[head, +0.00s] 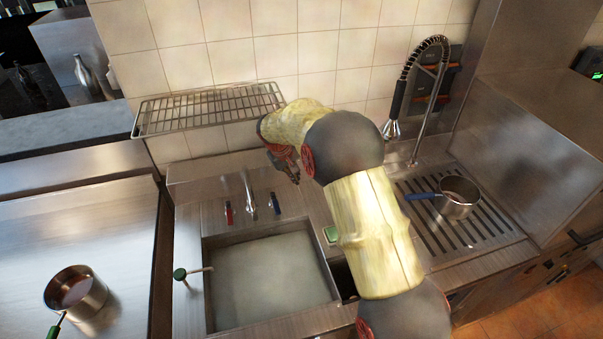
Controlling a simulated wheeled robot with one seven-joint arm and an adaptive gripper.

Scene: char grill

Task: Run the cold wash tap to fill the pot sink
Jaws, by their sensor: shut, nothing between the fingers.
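The pot sink (212,245) is set in the steel counter in the lower middle. A flat, pale grey-green surface shows inside it; I cannot tell whether this is water or the bare bottom. A steel spout (248,192) stands behind the sink, with a red-marked tap (229,214) on its left and a blue-marked tap (275,204) on its right. I cannot make out a stream from the spout. My gripper (293,176) is shut and empty, above and right of the blue-marked tap, apart from it in the picture. My arm hides the sink's right surroundings.
A wire shelf (205,112) juts from the tiled wall above the taps. A green-knobbed rod (180,274) stands at the sink's left edge, and a green block (331,235) lies at its right. A spring-hose faucet (436,95) and a blue-handled pot (459,195) are at right.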

